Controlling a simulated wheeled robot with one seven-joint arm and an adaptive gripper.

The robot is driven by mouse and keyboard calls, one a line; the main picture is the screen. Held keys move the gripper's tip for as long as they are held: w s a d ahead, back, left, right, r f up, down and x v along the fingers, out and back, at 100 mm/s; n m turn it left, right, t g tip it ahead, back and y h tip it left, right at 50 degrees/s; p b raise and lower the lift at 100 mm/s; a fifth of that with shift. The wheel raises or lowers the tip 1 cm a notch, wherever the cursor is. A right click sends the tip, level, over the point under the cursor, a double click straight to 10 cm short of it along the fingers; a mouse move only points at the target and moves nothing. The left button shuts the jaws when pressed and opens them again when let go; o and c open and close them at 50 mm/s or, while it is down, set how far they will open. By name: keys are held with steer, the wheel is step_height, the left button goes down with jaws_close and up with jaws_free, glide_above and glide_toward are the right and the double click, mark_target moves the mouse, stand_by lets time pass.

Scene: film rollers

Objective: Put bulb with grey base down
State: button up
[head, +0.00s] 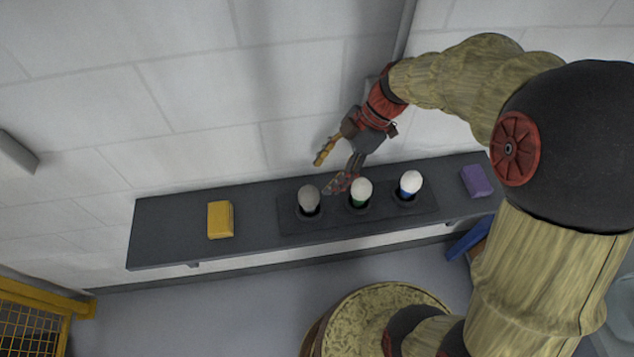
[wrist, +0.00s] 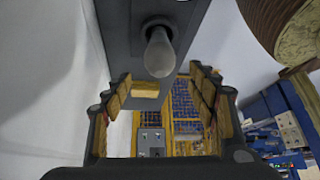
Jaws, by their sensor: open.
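The bulb with the grey base (head: 309,196) stands upright in the leftmost socket of a dark holder plate (head: 290,225) on the shelf. Its glass looks grey in the head view, and its base is hard to make out. In the wrist view this bulb (wrist: 160,55) shows ahead of my gripper (wrist: 160,85), near the upper middle. My gripper also shows in the head view (head: 331,167), up and to the right of this bulb. Its fingers are spread wide with nothing held between them.
A green-based white bulb (head: 361,190) and a blue-based white bulb (head: 411,183) stand in the sockets to the right. The dark shelf (head: 165,230) also bears a yellow block (head: 220,220) and a purple block (head: 477,181). A white wall (head: 200,90) rises behind.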

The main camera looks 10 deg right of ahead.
steer(key=s+d+r+m+t+h, duration=0.3)
steer(key=s+r+m, duration=0.3)
steer(key=m, duration=0.4)
steer(key=s+d+r+m+t+h, duration=0.3)
steer(key=s+r+m, duration=0.4)
steer(key=m, duration=0.3)
steer(key=shift+s+d+r+t, duration=0.15)
steer(key=shift+d+r+t, duration=0.25)
steer(key=shift+d, duration=0.1)
